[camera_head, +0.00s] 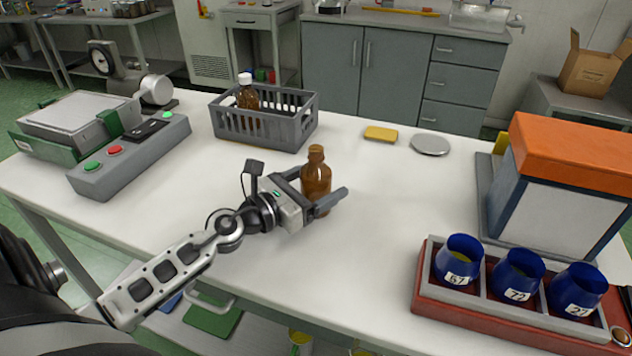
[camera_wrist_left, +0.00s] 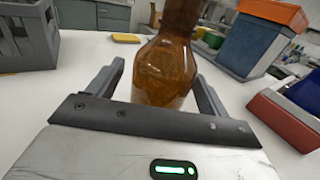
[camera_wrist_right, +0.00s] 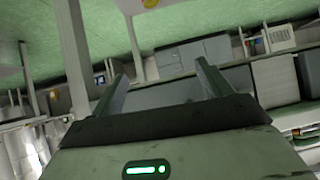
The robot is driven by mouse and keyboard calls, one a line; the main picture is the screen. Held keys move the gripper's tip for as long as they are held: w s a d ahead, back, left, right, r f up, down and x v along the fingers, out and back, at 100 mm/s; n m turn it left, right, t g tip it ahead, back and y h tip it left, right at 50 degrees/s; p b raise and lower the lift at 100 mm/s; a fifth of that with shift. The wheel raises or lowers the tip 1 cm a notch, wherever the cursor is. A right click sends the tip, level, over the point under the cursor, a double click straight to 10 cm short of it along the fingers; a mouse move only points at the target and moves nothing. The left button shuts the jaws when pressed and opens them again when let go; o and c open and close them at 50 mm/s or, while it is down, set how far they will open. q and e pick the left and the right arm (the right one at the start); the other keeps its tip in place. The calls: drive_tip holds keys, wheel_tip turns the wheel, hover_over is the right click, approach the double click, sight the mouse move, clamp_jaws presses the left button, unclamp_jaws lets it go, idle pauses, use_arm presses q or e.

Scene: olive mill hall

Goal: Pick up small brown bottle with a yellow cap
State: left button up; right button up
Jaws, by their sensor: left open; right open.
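A small brown glass bottle (camera_head: 316,182) stands upright on the white table; its top looks brown, and I cannot make out a yellow cap. My left gripper (camera_head: 320,193) is open around this bottle, with one finger on each side. In the left wrist view the bottle (camera_wrist_left: 165,72) stands between the fingers, its top cut off by the frame; I cannot tell whether either finger touches it. A second brown bottle with a white cap (camera_head: 247,95) stands in the grey crate. My right gripper (camera_wrist_right: 162,80) is open and empty, seen only in its own wrist view.
The grey crate (camera_head: 286,133) stands behind the bottle. A yellow sponge-like block (camera_head: 381,134) and a round grey disc (camera_head: 430,144) lie at the back. A red rack (camera_head: 425,292) with blue cups and an orange-topped box (camera_head: 570,150) stand right. A scale (camera_head: 80,115) stands left.

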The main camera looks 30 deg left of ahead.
sight(304, 175)
use_arm(q)
drive_tip(key=c, duration=1.3)
drive_tip(key=shift+c, duration=0.2)
use_arm(e)
drive_tip(key=shift+w+r, duration=0.1)
use_arm(q)
drive_tip(key=shift+r, duration=0.25)
use_arm(e)
drive_tip(key=shift+a+r, duration=0.1)
drive_tip(key=shift+r, duration=0.1)
use_arm(q)
drive_tip(key=shift+r+p, duration=0.4)
drive_tip(key=shift+p, duration=0.1)
wheel_tip(304, 175, up, 2)
drive_tip(key=shift+r+p, duration=0.1)
drive_tip(key=shift+p, duration=0.8)
drive_tip(key=s+r+p, duration=0.2)
drive_tip(key=s+r, duration=0.7)
drive_tip(key=s, duration=0.5)
drive_tip(key=shift+a+r, duration=0.25)
use_arm(e)
drive_tip(key=shift+s+d+r, duration=0.15)
drive_tip(key=shift+d+r, duration=0.05)
drive_tip(key=shift+r, duration=0.25)
drive_tip(key=shift+s+d+r, duration=0.1)
drive_tip(key=shift+d+r, duration=0.1)
drive_tip(key=shift+r, duration=0.2)
